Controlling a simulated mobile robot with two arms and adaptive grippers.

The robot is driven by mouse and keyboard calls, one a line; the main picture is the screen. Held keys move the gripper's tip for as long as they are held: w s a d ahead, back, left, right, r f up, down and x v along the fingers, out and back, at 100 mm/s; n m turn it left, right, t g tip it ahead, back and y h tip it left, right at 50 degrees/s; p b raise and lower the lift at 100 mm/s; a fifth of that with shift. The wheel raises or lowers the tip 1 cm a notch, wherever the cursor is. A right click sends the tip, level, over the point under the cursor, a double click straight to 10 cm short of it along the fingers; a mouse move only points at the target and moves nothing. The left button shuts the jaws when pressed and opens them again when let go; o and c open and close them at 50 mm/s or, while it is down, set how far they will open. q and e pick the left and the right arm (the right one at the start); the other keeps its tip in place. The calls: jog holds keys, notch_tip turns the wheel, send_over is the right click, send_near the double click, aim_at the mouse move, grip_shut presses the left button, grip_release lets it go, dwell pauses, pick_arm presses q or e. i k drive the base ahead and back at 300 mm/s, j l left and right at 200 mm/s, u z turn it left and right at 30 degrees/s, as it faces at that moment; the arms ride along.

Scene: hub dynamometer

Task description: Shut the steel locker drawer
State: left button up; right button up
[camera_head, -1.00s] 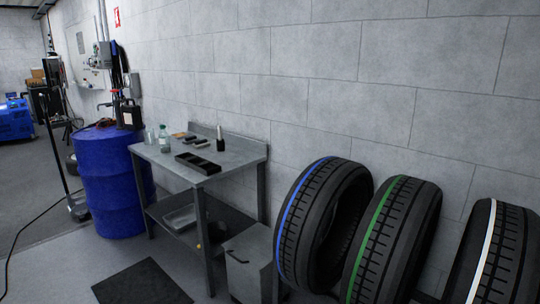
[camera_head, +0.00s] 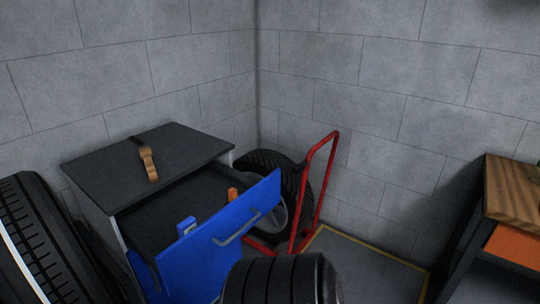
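The steel locker (camera_head: 95,205) stands in the left half of the head view, against the wall near the corner. It has a dark top and pale grey sides. Its drawer, with a blue front (camera_head: 205,255) and a grey bar handle (camera_head: 250,226), is pulled well out. A blue object (camera_head: 186,226) and an orange object (camera_head: 233,194) show in or at the drawer. A tyre in front hides the lower right of the drawer front. Neither of my grippers is in view.
A black tyre (camera_head: 280,280) stands close in front of the drawer. Another tyre (camera_head: 35,240) is at the left. A red hand truck (camera_head: 318,190) with a wheel stands in the corner. A wood-topped bench (camera_head: 515,188) is at the right. A brown-handled brush-like item (camera_head: 149,164) lies on the locker.

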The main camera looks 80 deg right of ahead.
aim_at(148, 225)
jog(key=z, duration=2.2)
